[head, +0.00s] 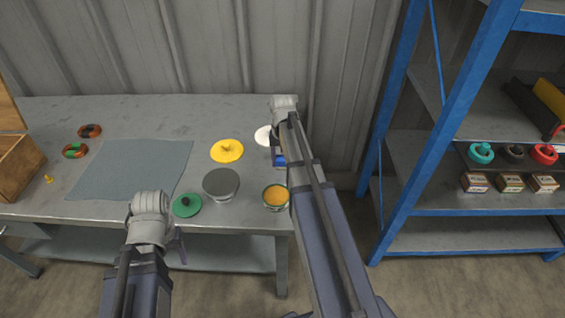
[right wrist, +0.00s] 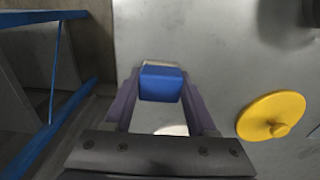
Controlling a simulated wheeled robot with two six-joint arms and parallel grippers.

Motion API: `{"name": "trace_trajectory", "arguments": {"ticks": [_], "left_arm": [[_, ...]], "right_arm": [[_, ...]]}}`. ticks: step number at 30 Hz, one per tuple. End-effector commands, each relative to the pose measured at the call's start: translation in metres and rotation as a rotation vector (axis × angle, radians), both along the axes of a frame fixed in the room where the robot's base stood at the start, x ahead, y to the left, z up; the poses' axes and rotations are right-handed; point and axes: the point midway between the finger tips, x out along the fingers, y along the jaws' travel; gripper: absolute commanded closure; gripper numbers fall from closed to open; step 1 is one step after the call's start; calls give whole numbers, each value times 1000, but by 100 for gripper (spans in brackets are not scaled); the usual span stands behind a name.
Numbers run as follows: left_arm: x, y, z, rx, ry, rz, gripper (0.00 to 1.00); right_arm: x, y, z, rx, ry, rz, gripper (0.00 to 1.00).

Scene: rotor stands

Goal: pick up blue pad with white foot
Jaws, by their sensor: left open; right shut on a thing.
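The blue pad (right wrist: 161,86) is a small block with a pale strip along its upper edge in the right wrist view. My right gripper (right wrist: 160,98) is shut on it, one finger on each side. In the head view some of the blue (head: 280,160) shows below my right wrist, near the table's right end; the arm hides most of the gripper. I cannot tell whether the pad touches the table. My left gripper (head: 178,246) is mostly hidden behind its wrist, at the table's front edge, open and apart from the pad.
A white disc (head: 263,135), yellow lidded disc (head: 227,150), grey-topped round container (head: 220,184), green disc (head: 187,205) and orange-filled bowl (head: 275,197) crowd the table's right half. A grey-blue mat (head: 130,168) lies left. A blue-framed shelf (head: 440,130) stands right.

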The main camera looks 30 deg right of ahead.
Motion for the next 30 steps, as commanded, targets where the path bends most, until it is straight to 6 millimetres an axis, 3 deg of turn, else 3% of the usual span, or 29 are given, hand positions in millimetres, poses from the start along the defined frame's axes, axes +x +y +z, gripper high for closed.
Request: {"name": "trace_trajectory", "arguments": {"ticks": [8,14,30], "left_arm": [[0,0,2,0,0,0,39],[0,0,14,0,0,0,39],[0,0,91,0,0,1,39]], "right_arm": [[0,0,2,0,0,0,98],[0,0,14,0,0,0,98],[0,0,91,0,0,0,98]]}}
